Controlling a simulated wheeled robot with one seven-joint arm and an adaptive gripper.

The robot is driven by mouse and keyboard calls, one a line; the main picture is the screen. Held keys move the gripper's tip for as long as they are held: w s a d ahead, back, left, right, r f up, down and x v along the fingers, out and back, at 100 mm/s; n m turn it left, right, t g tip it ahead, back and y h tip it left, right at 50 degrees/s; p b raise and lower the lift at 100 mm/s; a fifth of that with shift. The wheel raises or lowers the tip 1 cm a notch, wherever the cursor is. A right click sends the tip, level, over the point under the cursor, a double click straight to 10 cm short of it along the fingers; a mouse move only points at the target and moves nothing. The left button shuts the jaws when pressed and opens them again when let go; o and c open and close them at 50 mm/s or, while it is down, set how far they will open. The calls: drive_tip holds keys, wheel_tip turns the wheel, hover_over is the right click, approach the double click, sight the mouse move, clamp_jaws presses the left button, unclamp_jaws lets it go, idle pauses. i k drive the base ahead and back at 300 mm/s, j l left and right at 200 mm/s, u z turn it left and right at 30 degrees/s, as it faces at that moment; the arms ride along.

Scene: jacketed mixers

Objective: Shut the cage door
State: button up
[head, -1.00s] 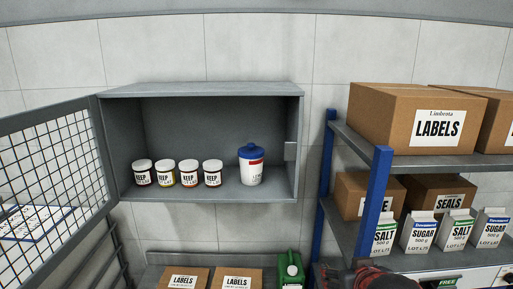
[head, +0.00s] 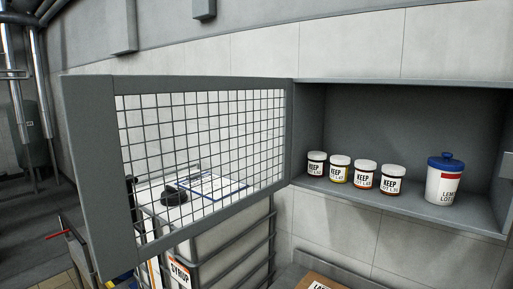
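The cage door (head: 92,180) is a grey frame with black wire mesh, hinged on the left side of a grey wall cabinet. It stands wide open, swung out to the left and towards me. The cabinet (head: 400,84) is open at the front. Inside it stand several small white-lidded jars marked KEEP (head: 365,177) and a white tub with a blue lid (head: 444,180). My gripper is not in view.
Behind and below the door is a caged white container marked SYRUP (head: 225,240), with a clipboard (head: 212,186) and a black round cap (head: 174,197) on top. A cardboard box (head: 322,284) shows at the bottom edge. Pipes (head: 22,100) and a dark tank stand far left.

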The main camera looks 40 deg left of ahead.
sight(107, 197)
drive_tip(key=k+j, duration=0.1)
drive_tip(key=j, duration=0.55)
drive_tip(key=k+j, duration=0.1)
drive_tip(key=j, duration=0.6)
drive_tip(key=k+j, duration=0.1)
drive_tip(key=j, duration=0.55)
drive_tip(key=k+j, duration=0.1)
drive_tip(key=j, duration=0.55)
drive_tip(key=k+j, duration=0.1)
drive_tip(key=j, duration=0.6)
